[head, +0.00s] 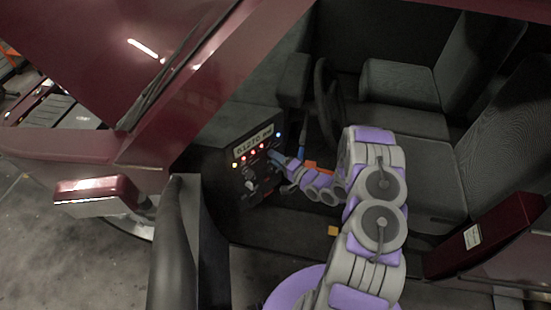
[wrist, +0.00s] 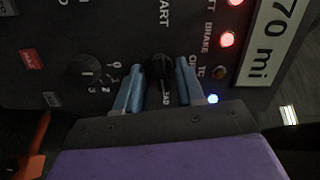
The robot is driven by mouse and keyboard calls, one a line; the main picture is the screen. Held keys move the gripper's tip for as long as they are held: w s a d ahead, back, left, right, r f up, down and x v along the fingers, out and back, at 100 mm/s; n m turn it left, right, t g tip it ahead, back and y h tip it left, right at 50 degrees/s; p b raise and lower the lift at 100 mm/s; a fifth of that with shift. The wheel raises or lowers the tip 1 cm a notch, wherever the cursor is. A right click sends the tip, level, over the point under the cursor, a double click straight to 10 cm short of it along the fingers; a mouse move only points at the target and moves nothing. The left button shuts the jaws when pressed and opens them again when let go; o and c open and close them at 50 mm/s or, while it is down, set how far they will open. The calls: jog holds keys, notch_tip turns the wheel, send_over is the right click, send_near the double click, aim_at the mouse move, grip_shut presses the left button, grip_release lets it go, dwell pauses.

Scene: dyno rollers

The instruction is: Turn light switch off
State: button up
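A dark control panel (head: 238,172) with a lit digital readout and a row of colored lights stands inside the open car, and my gripper (head: 280,157) reaches its right side. In the wrist view, my gripper (wrist: 160,80) has its two blue fingers apart, one on each side of a black knob or switch (wrist: 160,66). A narrow gap seems to show between the knob and each finger; contact is hard to tell. The label by the knob is partly hidden, so I cannot confirm that it is the light switch.
A numbered rotary knob (wrist: 86,72) and a red button (wrist: 32,60) are left of the fingers. Red indicator lights (wrist: 228,39) and a lit blue one (wrist: 213,99) are to the right. The steering wheel (head: 327,100) and seats (head: 400,85) are beyond my arm.

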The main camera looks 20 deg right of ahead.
jog(key=shift+c, duration=0.2)
grip_shut()
jog(key=shift+n, duration=0.3)
jog(key=shift+s+a+r+n+h+b, duration=0.1)
jog(key=shift+n+h+b, duration=0.5)
jog(key=shift+n, duration=1.75)
jog(key=shift+w+a+n+h+b, duration=0.15)
jog(key=shift+n+b, duration=0.7)
jog(key=shift+n, duration=1.45)
jog(key=shift+s+d+r+n+h+b, duration=0.15)
jog(key=shift+n+h+b, duration=0.45)
jog(key=shift+n, duration=1.75)
jog(key=shift+a, duration=0.1)
